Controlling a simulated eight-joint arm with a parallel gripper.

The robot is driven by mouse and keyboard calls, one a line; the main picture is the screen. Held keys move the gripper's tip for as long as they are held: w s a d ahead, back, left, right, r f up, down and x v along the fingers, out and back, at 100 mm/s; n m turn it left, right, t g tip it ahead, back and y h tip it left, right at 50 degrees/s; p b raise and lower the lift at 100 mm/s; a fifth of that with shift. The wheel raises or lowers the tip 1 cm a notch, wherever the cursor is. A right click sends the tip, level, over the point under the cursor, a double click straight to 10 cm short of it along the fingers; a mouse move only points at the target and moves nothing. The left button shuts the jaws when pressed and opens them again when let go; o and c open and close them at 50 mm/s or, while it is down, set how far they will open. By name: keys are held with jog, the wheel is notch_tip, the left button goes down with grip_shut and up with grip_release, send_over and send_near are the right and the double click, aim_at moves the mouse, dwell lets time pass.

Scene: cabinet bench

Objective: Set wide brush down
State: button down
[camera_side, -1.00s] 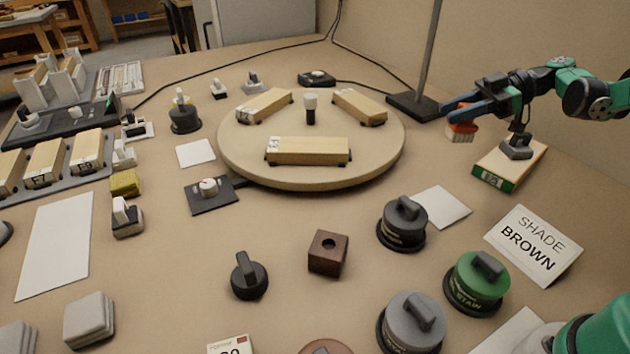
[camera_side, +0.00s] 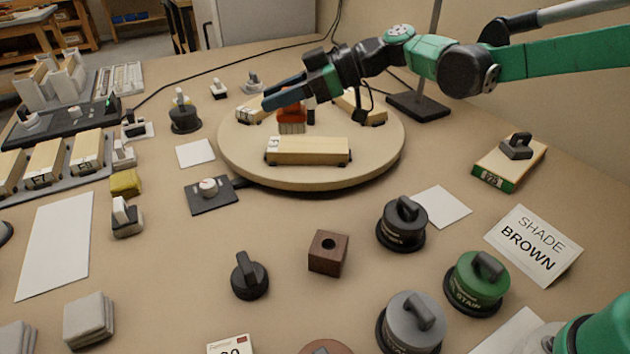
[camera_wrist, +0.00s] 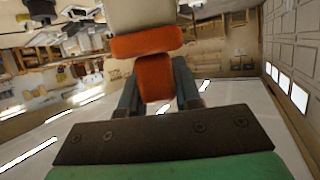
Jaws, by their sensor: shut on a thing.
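My gripper (camera_side: 284,98) is over the round turntable (camera_side: 235,160), shut on the wide brush (camera_side: 291,121). The brush has an orange-red body, which also shows between my fingers in the wrist view (camera_wrist: 153,77); a pale part extends beyond it there. In the side view the brush is below my fingers, behind the front wooden block (camera_side: 310,151). I cannot tell whether it touches the turntable. Two more wooden blocks sit on the turntable, at back left (camera_side: 248,113) and back right (camera_side: 362,108), the latter partly hidden by my arm.
A dark knob post stands at the turntable's middle (camera_side: 311,112), close to the brush. A lamp stand base (camera_side: 419,106) is at the back right. Black, green and grey lidded pots stand at front right.

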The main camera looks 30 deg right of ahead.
jog(key=s+a+r, duration=0.1)
jog(key=s+a, duration=0.4)
jog(key=a, duration=0.7)
jog(key=s+a+r, duration=0.1)
jog(key=s+a, duration=0.3)
jog(key=a, duration=0.8)
jog(key=shift+n+y, duration=0.3)
jog(key=shift+n, duration=0.1)
notch_tip(320, 180, down, 20)
jog(key=shift+s+d+r, duration=0.15)
jog(key=c, duration=0.6)
grip_release()
